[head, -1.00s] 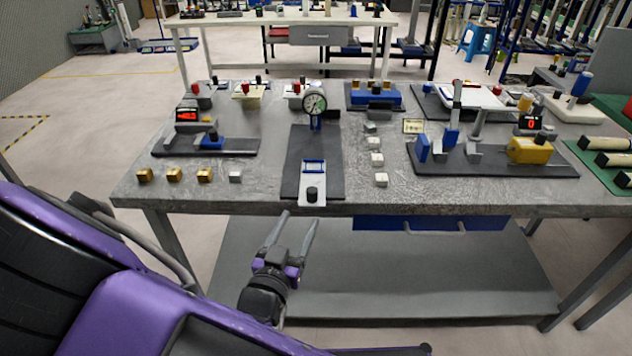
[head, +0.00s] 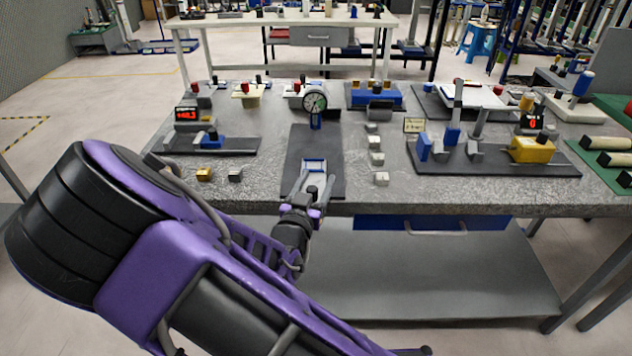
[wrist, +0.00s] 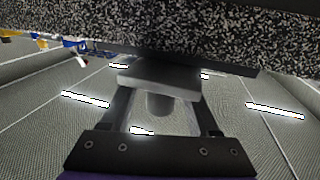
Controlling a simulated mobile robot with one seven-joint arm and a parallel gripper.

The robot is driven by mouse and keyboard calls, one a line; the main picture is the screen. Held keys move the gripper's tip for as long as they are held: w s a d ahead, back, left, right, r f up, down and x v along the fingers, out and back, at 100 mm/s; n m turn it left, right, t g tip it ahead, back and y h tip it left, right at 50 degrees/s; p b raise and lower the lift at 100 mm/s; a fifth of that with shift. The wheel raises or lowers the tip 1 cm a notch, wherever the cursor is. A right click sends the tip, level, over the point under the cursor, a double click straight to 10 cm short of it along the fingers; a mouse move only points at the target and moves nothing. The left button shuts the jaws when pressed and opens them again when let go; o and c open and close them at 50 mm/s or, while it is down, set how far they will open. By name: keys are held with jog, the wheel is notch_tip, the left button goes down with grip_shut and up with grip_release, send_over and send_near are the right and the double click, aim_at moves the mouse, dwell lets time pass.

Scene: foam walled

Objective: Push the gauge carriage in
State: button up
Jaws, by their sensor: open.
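The gauge carriage (head: 314,165) is a pale slide with a blue frame and a dark knob at its near end. It sits on a dark base plate (head: 329,151) at the table's front edge. A round dial gauge (head: 314,102) stands on a blue post at the far end, with a visible gap to the carriage. My gripper (head: 312,188) is open at the carriage's near end. In the wrist view the knob (wrist: 160,105) hangs below a grey plate (wrist: 158,80), between my spread fingers. I cannot tell whether they touch it.
A fixture with a red display (head: 187,114) stands to the left, and small blocks (head: 205,174) lie in front of it. Pale blocks (head: 376,158) line the right side of the base plate. A larger fixture with a yellow block (head: 532,150) is farther right.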

grip_shut()
dwell(1.3)
